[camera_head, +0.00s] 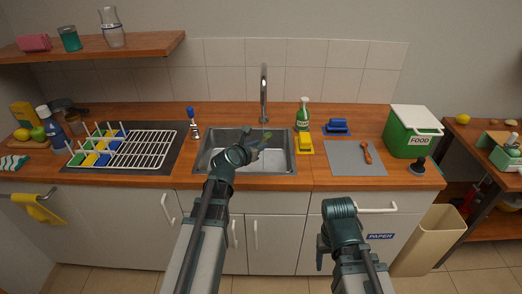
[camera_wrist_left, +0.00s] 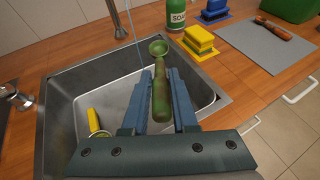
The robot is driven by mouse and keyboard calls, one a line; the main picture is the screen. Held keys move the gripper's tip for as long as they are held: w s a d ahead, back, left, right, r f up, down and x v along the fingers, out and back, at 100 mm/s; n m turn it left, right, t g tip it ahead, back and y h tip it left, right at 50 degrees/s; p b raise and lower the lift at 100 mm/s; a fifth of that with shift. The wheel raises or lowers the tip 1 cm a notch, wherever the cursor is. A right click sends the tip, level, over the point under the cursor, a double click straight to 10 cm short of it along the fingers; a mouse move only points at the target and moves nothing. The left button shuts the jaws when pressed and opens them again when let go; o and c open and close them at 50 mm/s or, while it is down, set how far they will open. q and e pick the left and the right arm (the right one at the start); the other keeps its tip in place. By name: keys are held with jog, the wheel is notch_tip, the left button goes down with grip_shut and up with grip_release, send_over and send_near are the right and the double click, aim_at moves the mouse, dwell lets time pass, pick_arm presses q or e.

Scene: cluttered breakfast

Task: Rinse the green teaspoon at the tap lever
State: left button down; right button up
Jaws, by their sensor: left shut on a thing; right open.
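My left gripper (camera_head: 258,146) is over the sink (camera_head: 286,160), shut on the green teaspoon (camera_head: 267,135). In the left wrist view the teaspoon (camera_wrist_left: 160,95) has its handle between the fingers and its round bowl pointing away. The chrome tap (camera_head: 264,90) stands behind the sink. A thin pale line like a water stream (camera_wrist_left: 133,25) comes down just left of the bowl; I cannot tell whether it touches. The tap lever (camera_head: 192,120), with a blue top, stands left of the sink. My right gripper (camera_head: 321,262) is open, low before the cabinets, its fingers hardly visible.
A yellow-handled thing (camera_wrist_left: 93,123) lies in the sink. A grey mat (camera_head: 345,158) holds a red-handled tool (camera_head: 367,152). A dish rack (camera_head: 145,150) is left.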

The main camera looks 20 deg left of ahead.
pick_arm(q)
jog(key=w+a+f+b, duration=0.1)
jog(key=w+a, duration=0.2)
jog(key=w, duration=0.2)
jog(key=shift+w+a+f, duration=0.15)
jog(key=shift+w+a, duration=0.05)
jog(key=shift+a, duration=0.1)
jog(key=shift+d, duration=0.15)
dwell(0.6)
jog(key=shift+w+d, duration=0.3)
jog(key=shift+d, duration=0.1)
jog(key=shift+s+a, duration=0.1)
jog(key=shift+a, duration=0.1)
jog(key=shift+s+a, duration=0.25)
jog(key=shift+a, duration=0.1)
dwell(0.5)
jog(key=shift+s+d, duration=0.75)
jog(key=shift+s, duration=0.35)
jog(key=shift+s+d, duration=0.7)
jog(key=shift+s, duration=0.45)
jog(key=shift+s+d, duration=0.75)
jog(key=shift+s, duration=0.35)
